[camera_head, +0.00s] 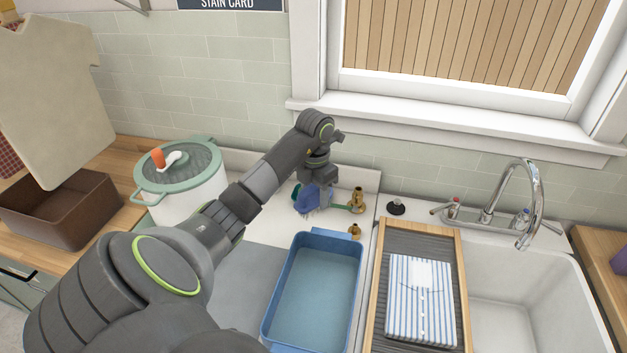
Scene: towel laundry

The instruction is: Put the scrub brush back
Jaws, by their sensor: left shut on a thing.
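My left arm reaches in from the lower left. Its gripper (321,190) points down near the back wall, behind the blue tub (313,292). The gripper is shut on the scrub brush (307,200), which shows as a blue and teal piece low at the jaws. A green part shows to the right of the jaws, close to a brass fitting (357,199). The gripper hides much of the brush, and I cannot tell whether it touches the surface below. My right gripper is not in view.
A wooden-framed washboard (461,252) with a striped towel (421,300) lies right of the tub. A sink (530,305) with a chrome faucet (535,205) is at the right. A lidded pot (188,205) and a brown bin (62,215) stand at the left.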

